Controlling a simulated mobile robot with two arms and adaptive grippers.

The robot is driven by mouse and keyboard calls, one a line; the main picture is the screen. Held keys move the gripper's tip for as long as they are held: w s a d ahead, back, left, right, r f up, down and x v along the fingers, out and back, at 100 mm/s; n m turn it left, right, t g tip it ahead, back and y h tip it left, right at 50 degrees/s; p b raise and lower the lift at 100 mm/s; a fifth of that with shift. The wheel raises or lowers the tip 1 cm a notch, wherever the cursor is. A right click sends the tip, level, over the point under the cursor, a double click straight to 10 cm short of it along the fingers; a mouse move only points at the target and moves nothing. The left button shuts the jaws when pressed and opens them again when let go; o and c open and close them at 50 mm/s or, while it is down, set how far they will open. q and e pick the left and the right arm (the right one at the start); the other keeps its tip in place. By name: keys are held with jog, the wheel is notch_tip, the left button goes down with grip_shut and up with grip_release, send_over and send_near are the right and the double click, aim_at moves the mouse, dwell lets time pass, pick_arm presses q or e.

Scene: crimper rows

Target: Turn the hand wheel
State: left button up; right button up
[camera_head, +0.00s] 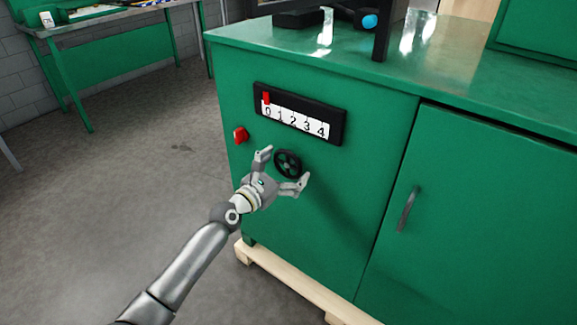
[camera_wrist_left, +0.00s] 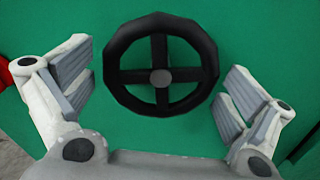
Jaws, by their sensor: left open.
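The black hand wheel (camera_head: 288,163) sits on the green front of the cabinet, below the number scale. In the left wrist view the hand wheel (camera_wrist_left: 161,36) shows its spokes and a grey hub, between and slightly beyond my fingers. My left gripper (camera_head: 283,169) is open, with one finger on each side of the wheel. In the left wrist view both fingers of the left gripper (camera_wrist_left: 155,92) stand apart from the rim. The scale (camera_head: 298,115) reads 0 to 4, with a red pointer (camera_head: 266,97) at 0. My right gripper is not in view.
A red knob (camera_head: 241,134) sticks out of the cabinet (camera_head: 350,215) left of the wheel. A door handle (camera_head: 408,209) is to the right. The cabinet stands on a pale wooden base (camera_head: 290,284). Open floor (camera_head: 130,200) lies to the left, with a green workbench (camera_head: 120,55) behind.

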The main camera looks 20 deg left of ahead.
pick_arm(q)
jog(key=shift+w+d, duration=0.2)
jog(key=shift+w, duration=0.3)
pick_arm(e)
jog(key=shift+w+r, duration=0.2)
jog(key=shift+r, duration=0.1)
pick_arm(q)
jog(key=c, duration=0.9)
